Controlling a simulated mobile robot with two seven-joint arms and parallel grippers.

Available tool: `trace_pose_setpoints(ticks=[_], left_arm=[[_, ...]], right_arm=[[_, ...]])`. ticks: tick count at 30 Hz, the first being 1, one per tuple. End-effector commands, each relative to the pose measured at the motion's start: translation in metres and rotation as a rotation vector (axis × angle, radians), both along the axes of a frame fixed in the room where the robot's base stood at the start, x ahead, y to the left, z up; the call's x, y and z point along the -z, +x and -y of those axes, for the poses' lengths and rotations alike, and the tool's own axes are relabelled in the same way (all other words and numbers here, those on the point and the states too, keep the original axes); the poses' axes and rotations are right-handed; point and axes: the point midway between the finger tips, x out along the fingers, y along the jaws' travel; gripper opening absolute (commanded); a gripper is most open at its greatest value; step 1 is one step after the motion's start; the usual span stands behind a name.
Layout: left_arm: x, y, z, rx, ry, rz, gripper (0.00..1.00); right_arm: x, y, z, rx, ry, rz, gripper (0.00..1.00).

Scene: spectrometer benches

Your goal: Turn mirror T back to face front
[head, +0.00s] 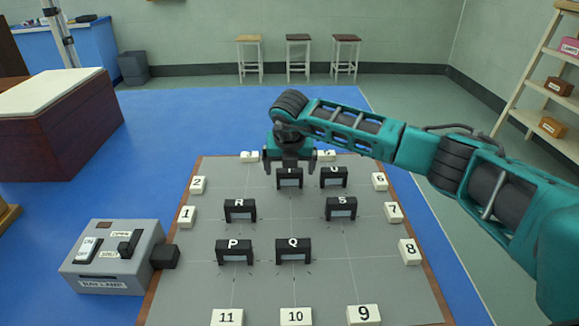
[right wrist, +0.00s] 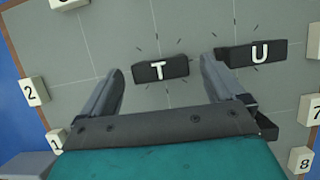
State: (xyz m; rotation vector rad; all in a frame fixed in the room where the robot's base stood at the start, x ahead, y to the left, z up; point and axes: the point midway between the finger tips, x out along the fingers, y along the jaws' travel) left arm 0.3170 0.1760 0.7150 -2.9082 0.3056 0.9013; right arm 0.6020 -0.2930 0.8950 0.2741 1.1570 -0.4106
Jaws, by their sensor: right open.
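Mirror T (head: 290,181) is a small black block with a white letter on top, standing in the back row of the grey board (head: 270,215). Its front shows a pale face towards me, and its letter is partly covered by my right gripper (head: 289,167). That gripper points down over mirror T with its fingers open. In the right wrist view mirror T (right wrist: 160,69) lies between the two spread fingers, apart from both, its top tilted slightly in the picture. The right finger is close to mirror U (right wrist: 252,54). My left gripper is not in view.
Mirrors R (head: 240,209), S (head: 341,208), P (head: 234,250) and Q (head: 293,250) stand nearer on the board. White number blocks line its edges. A grey ray lamp box (head: 112,257) with switches stands at the left. The board's centre is clear.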

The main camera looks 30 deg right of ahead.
Motion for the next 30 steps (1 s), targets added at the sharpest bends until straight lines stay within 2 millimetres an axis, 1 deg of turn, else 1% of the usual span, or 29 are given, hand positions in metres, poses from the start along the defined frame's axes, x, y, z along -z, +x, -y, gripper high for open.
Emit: trace_pose_setpoints(ticks=[9,12,15,18,21,30], left_arm=[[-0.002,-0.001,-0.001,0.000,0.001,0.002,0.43],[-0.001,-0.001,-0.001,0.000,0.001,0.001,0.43],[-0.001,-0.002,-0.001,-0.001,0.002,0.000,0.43],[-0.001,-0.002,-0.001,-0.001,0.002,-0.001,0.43],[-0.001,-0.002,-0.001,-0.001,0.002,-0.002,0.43],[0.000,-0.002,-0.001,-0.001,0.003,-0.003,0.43]], right_arm=[[-0.063,-0.022,-0.011,-0.002,0.000,0.005,0.96],[-0.081,-0.029,-0.015,-0.002,0.001,0.006,0.96],[-0.096,-0.034,-0.018,-0.002,0.001,0.004,0.96],[-0.106,-0.038,-0.019,0.000,0.001,0.003,0.96],[-0.111,-0.040,-0.020,0.000,0.001,0.003,0.96],[-0.113,-0.041,-0.021,0.001,0.001,0.001,0.96]])
